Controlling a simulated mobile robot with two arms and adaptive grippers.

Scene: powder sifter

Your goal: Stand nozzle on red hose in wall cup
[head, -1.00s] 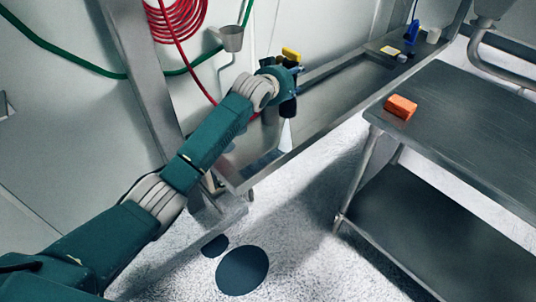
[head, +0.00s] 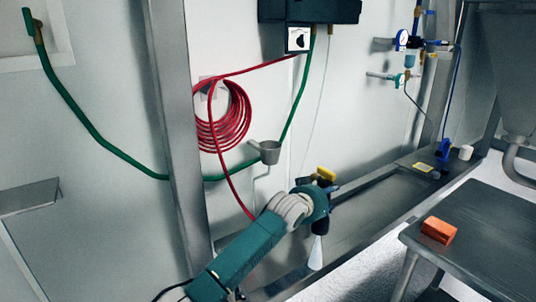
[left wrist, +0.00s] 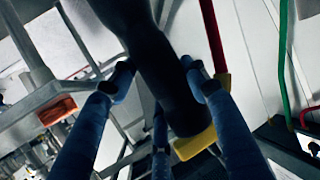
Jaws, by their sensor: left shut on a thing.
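The nozzle (head: 316,252) has a dark body, a yellow part on top and a pale cone pointing down in the head view. My left gripper (head: 321,200) is shut on it, above the long sink. In the left wrist view, my gripper's fingers (left wrist: 160,82) close on both sides of the nozzle's dark body (left wrist: 172,92). The red hose (head: 236,188) runs from a coil on the wall down behind my left arm. The grey wall cup (head: 270,153) is fixed to the wall, up and left of the nozzle and apart from it. My right gripper is not in view.
A steel post (head: 180,130) stands left of the coil. A green hose (head: 95,128) crosses the wall behind the cup. A black box (head: 310,10) is mounted above. An orange block (head: 438,230) lies on the steel table (head: 490,225) at right.

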